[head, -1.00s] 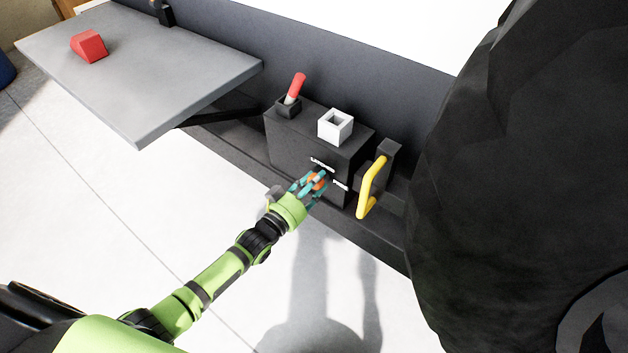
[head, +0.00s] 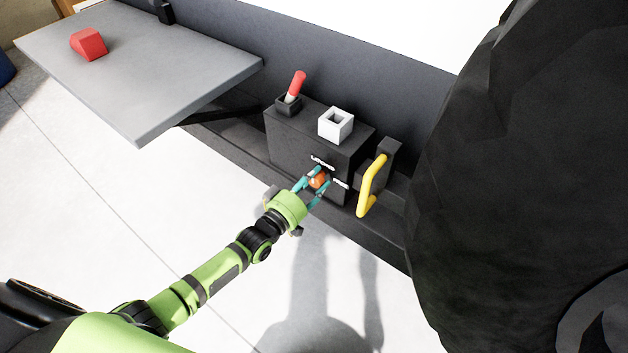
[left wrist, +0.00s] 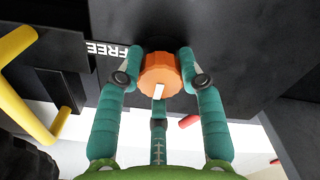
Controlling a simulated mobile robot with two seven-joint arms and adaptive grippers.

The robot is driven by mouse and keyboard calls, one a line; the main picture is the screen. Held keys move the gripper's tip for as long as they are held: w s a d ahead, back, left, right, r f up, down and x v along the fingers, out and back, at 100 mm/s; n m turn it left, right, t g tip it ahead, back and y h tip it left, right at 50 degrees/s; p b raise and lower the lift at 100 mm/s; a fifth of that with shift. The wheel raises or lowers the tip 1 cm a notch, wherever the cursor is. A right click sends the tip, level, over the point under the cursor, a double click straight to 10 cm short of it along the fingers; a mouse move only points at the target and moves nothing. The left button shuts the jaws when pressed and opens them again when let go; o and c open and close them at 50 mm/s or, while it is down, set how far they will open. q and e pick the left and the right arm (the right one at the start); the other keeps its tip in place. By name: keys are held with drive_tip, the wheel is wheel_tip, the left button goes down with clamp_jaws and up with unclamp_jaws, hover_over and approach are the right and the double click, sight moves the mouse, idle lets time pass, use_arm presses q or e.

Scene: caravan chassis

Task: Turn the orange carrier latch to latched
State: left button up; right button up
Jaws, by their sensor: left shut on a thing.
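The orange carrier latch (head: 319,181) is a round knob on the front face of a dark box (head: 290,140). It shows large in the left wrist view (left wrist: 160,70), with a white pointer mark on its lower edge. My left gripper (head: 318,184) has its teal fingers around the knob; in the left wrist view the fingers (left wrist: 161,76) touch it on both sides, and a third finger is below. A white label reading FREE (left wrist: 114,50) is beside the knob. Another white label (head: 322,162) is above it in the head view, too small to read surely. My right gripper is not in view.
A yellow handle (head: 371,187) stands just right of the box. A red-topped lever (head: 296,86) and a white square socket (head: 336,125) are on top. A grey table (head: 150,70) with a red block (head: 89,45) is at the left. A large black mass fills the right.

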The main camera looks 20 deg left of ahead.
use_arm(q)
drive_tip(key=shift+s+d+f, duration=0.1)
drive_tip(key=shift+s+f, duration=0.05)
drive_tip(key=shift+f, duration=0.25)
drive_tip(key=o, duration=1.2)
drive_tip(key=shift+c, duration=0.2)
drive_tip(key=shift+r, duration=0.15)
drive_tip(key=v, duration=1.1)
drive_tip(key=shift+s, duration=0.4)
drive_tip(key=shift+a, duration=0.2)
